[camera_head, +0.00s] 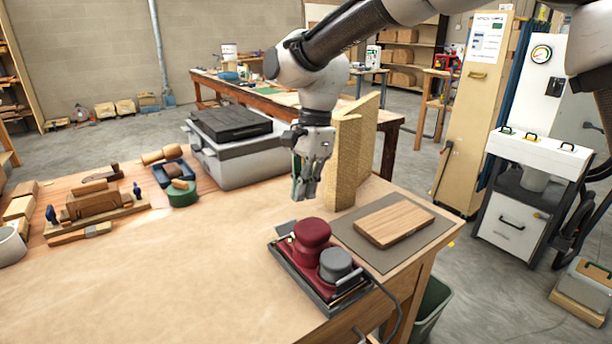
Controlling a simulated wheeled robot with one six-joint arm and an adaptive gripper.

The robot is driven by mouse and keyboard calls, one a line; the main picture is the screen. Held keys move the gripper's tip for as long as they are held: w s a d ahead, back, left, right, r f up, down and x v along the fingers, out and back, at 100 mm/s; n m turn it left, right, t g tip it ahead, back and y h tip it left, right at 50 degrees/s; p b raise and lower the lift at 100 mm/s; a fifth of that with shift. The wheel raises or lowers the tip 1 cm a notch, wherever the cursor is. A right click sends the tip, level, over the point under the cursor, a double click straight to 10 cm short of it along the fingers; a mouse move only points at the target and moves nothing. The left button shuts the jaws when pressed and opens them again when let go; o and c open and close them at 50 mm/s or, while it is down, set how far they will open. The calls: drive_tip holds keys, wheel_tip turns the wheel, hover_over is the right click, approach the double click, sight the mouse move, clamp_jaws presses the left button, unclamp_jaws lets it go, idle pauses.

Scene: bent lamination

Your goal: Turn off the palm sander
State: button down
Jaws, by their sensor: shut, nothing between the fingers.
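The palm sander (309,238) sits near the front right edge of the workbench. It has a dark red body and handle, a grey round part beside it, and a dark flat base. A small green spot shows at its left rear side. A black cord runs from its right end over the bench edge. My gripper (304,196) points down above and just behind the sander, apart from it. The fingers are shut with nothing held. A clear switch position on the sander is too small to tell.
A wooden block (393,221) lies on a grey mat (358,245) right of the sander. A bent wooden piece (345,160) stands upright close behind my gripper. A grey case (235,160) stands at the back. Clamps and a wood plane (93,203) lie left. The bench's front left is clear.

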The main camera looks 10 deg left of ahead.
drive_tip(key=f, duration=0.5)
drive_tip(key=s+a+f, duration=0.1)
drive_tip(key=f, duration=0.2)
